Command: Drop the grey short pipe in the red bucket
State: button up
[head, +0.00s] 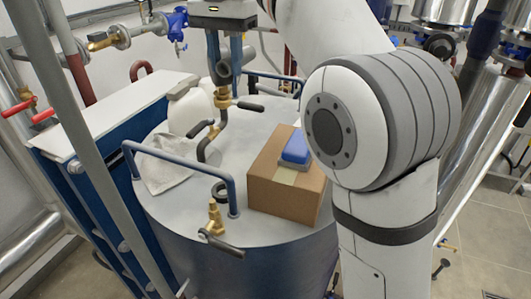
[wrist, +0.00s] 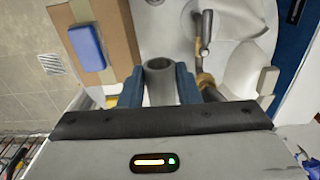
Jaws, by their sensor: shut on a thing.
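My gripper (head: 225,60) is in the upper middle of the head view, above the top of a blue tank. Its two blue fingers are shut on the grey short pipe (head: 222,70). In the wrist view the pipe (wrist: 159,84) stands between the fingers, its open round end facing the camera. The pipe is close to a brass valve pipe on the tank; I cannot tell if they touch. No red bucket shows in either view.
The tank top (head: 185,225) bears a cardboard box (head: 285,190) with a blue object (head: 297,148) on it, a white cloth (head: 164,165), a white container (head: 190,112) and a blue rail (head: 178,158). A brass valve (head: 215,218) stands at the front edge.

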jog(key=b, duration=0.7)
send_over(235, 176)
notch_tip(235, 176, down, 7)
notch_tip(235, 176, down, 19)
jog(key=shift+r+b, duration=0.2)
jog(key=shift+b, duration=1.05)
jog(key=shift+f, duration=0.15)
jog(key=o, duration=1.1)
